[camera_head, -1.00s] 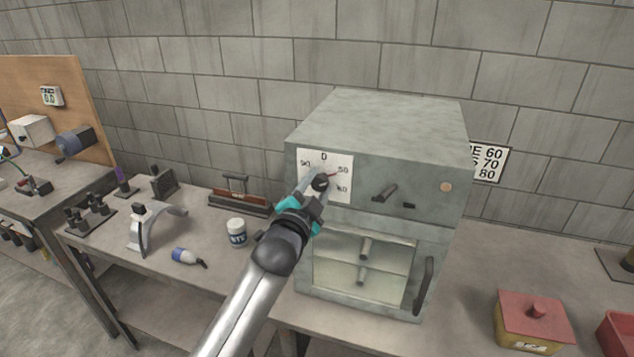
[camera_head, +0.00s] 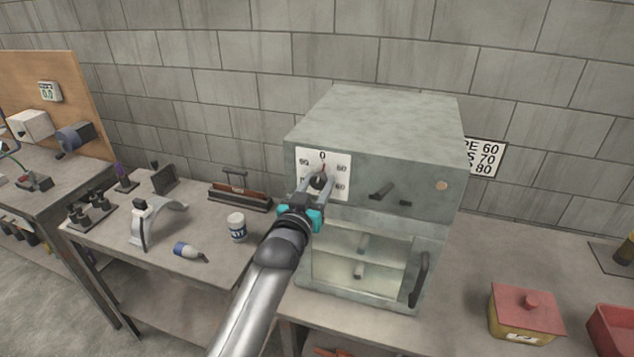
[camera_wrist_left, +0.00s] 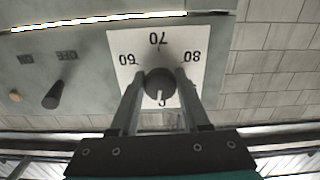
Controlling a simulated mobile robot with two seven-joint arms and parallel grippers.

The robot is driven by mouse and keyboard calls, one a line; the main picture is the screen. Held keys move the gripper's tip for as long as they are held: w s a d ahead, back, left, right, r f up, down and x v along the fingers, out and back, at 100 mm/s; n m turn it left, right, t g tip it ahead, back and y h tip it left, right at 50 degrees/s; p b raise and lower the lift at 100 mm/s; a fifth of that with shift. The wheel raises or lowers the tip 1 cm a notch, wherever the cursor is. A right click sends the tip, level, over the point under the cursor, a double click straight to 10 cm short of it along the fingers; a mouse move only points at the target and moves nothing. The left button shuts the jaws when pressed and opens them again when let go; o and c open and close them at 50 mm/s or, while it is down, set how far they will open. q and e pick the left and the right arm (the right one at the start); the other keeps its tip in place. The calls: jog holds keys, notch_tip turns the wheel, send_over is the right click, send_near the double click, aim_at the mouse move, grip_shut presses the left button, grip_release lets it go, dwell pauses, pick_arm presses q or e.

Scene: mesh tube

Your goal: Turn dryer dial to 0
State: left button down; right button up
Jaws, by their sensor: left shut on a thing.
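The dryer (camera_head: 375,115) is a grey-green box on the workbench, with a white dial plate (camera_head: 338,161) on its front at the upper left. The black dial knob (camera_head: 319,181) sits on this plate, and its red pointer aims up at the 0. My left gripper (camera_head: 317,184) is shut on the dial, one finger on each side. In the left wrist view the picture is upside down; the knob (camera_wrist_left: 159,83) lies between the fingers (camera_wrist_left: 160,80) and its pale mark points at the partly hidden 0. My right gripper is not in view.
A lever (camera_head: 382,191) sits right of the dial, above the dryer's windowed door with its handle (camera_head: 419,279). A red-lidded box (camera_head: 527,310) stands right.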

pick_arm(q)
jog(key=shift+n, duration=1.1)
jog(key=shift+d, duration=0.1)
jog(key=shift+c, duration=1.9)
grip_release()
jog(key=v, duration=1.5)
jog(key=shift+b, duration=0.35)
jog(key=shift+s, duration=0.1)
